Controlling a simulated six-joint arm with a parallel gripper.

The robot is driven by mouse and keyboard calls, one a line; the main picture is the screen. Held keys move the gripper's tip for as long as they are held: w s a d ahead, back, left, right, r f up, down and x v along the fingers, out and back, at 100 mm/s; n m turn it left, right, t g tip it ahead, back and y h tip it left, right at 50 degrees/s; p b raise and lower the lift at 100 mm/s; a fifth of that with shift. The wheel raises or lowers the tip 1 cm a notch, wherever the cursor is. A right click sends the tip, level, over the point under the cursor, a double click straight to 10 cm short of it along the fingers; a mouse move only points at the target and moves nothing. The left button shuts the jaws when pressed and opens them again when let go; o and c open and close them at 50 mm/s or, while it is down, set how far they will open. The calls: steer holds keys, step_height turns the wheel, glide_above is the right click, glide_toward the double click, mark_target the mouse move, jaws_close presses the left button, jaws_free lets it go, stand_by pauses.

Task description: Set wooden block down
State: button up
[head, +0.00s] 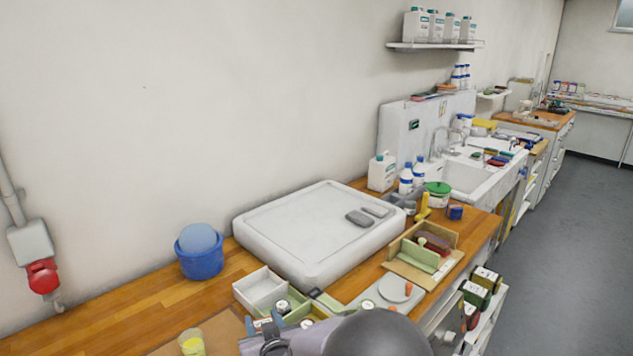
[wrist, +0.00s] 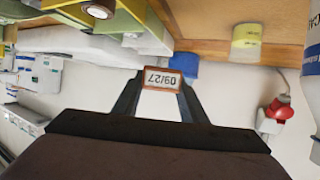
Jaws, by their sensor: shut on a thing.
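In the wrist view, a small wooden block (wrist: 161,79) with a white label reading 09/27 sits between my fingertips. My gripper (wrist: 160,84) is shut on it, with a dark finger at each side. The wrist picture appears upside down. In the head view, my gripper (head: 264,328) is at the bottom edge, over the front of the wooden worktop (head: 120,312), left of my arm. The block cannot be made out clearly there. In the wrist view, the worktop edge (wrist: 205,46) runs across behind the block. I cannot tell the gap between block and worktop.
A cup with yellow contents (head: 192,342) stands left of my gripper, and a blue tub (head: 201,262) stands farther back. A divided white-and-green box (head: 257,290) is close behind the gripper. A large white tray (head: 290,222) lies beyond. Bare worktop shows at left.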

steer(key=d+m+h, duration=0.2)
steer(key=d+h, duration=0.1)
steer(key=d, duration=0.2)
steer(key=d+f+m+h, duration=0.1)
steer(key=d+m+h, duration=0.2)
steer(key=d, duration=0.2)
steer(key=d+m+h, duration=0.2)
steer(key=d+h, duration=0.1)
steer(key=d, duration=0.2)
steer(key=shift+d+f+m, duration=0.35)
steer(key=shift+d+m, duration=0.05)
steer(key=s+d+f+m+g+h, duration=0.4)
steer(key=s+d+f+m+h, duration=0.2)
steer(key=s+d+f, duration=0.4)
steer(key=s+d, duration=0.2)
steer(key=s, duration=0.2)
steer(key=shift+s+m+h, duration=0.15)
steer(key=shift+m+h, duration=0.15)
steer(key=shift+m, duration=0.1)
